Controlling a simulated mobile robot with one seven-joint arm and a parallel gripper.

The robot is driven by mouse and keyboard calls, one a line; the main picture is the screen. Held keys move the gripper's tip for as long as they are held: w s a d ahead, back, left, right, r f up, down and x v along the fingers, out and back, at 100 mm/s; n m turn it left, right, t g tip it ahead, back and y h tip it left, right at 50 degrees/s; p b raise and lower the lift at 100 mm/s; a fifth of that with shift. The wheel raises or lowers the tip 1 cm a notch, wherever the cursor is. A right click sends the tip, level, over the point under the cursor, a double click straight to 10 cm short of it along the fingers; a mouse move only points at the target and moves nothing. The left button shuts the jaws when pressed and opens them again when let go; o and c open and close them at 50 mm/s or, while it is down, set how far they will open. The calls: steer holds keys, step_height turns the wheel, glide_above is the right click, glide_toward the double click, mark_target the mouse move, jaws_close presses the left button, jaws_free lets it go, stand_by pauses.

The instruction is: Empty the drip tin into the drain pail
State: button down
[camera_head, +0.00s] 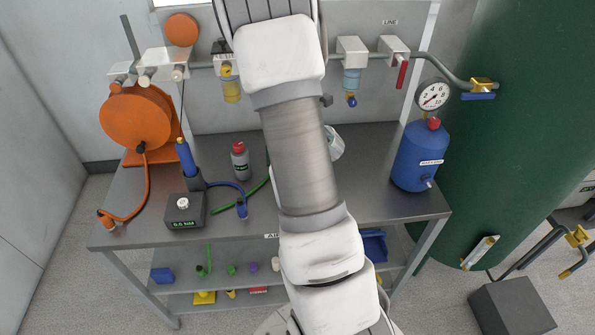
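I cannot pick out the drip tin or the drain pail with certainty. A small pale object (335,142) stands on the grey bench (385,204), mostly hidden behind my arm. Above the bench, a filter with a yellow bowl (231,90) and one with a light-blue bowl (351,82) hang on the pipe. My arm runs up the middle of the picture and covers part of the bench. My gripper is not in view.
An orange hose reel (139,118), a dark box (186,211) and a red-capped bottle (240,160) stand on the bench's left. A blue tank (417,158) with a gauge (433,95) stands at its right end. A dark block (511,306) is on the floor.

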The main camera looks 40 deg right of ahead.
steer(key=shift+w+a+r+h+b, duration=0.1)
steer(key=shift+a+r+h+b, duration=0.2)
steer(key=shift+h+b, duration=0.85)
steer(key=shift+a+f+g+h+b, duration=0.2)
steer(key=shift+f+g+h+b, duration=0.25)
steer(key=shift+b, duration=2.25)
steer(key=shift+w+a+r+g+h+b, duration=0.1)
steer(key=shift+a+r+g+h+b, duration=0.15)
steer(key=shift+h+b, duration=0.85)
steer(key=shift+w+a+f+h+b, duration=0.1)
steer(key=shift+a+f+h+b, duration=0.3)
steer(key=shift+b, duration=1.95)
steer(key=shift+w+a+r+g+h, duration=0.1)
steer(key=shift+w+a+g+h, duration=0.1)
steer(key=shift+a+h, duration=0.3)
steer(key=shift+w+a+r+g+h, duration=0.1)
steer(key=shift+a+g+h, duration=0.1)
steer(key=shift+a+h, duration=0.25)
steer(key=shift+a+h+b, duration=0.1)
steer(key=shift+h+b, duration=0.2)
steer(key=shift+h, duration=0.35)
